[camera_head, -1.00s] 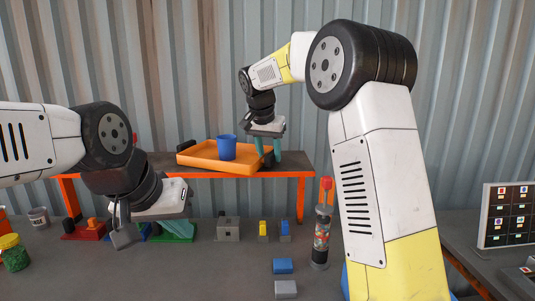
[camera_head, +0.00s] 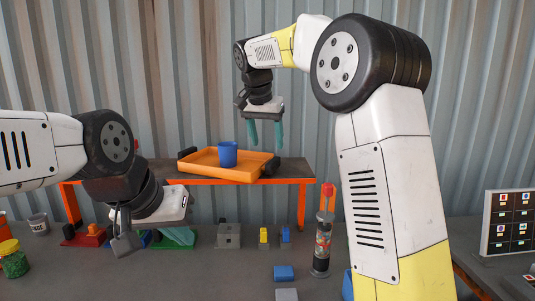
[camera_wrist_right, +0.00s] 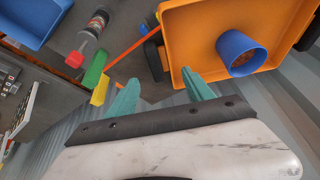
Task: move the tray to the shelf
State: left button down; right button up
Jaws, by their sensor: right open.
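The orange tray (camera_head: 200,162) rests on the raised shelf (camera_head: 295,171), with a blue cup (camera_head: 228,154) standing in it. Dark handles show at its left and right ends. My right gripper (camera_head: 265,143) is open and empty above the tray's right end, fingers pointing down, apart from the handle. In the right wrist view its teal fingers (camera_wrist_right: 160,92) are spread, with the tray (camera_wrist_right: 196,30) and the cup (camera_wrist_right: 241,54) beyond them. My left gripper (camera_head: 124,238) hangs in front of the shelf's left part, away from the tray; its opening is unclear.
A red-topped container (camera_head: 322,240) stands right of the shelf. Blue (camera_head: 284,273) and grey (camera_head: 286,294) blocks lie on the bench in front. Several coloured parts sit below the shelf. A panel (camera_head: 508,220) stands at right.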

jog(key=s+d+r+n+y, duration=0.25)
jog(key=s+d, duration=0.65)
jog(key=s, duration=0.5)
jog(key=s+d+f+n+t, duration=0.1)
jog(key=s+f, duration=0.5)
jog(key=s, duration=0.2)
jog(key=s+d+f+n+t+y, duration=0.1)
jog(key=s+d+f, duration=0.1)
jog(key=s+f, duration=0.4)
jog(key=s, duration=0.3)
jog(key=shift+s+f+n, duration=0.2)
jog(key=shift+f+n, duration=0.05)
jog(key=shift+n, duration=0.1)
jog(key=shift+d, duration=0.1)
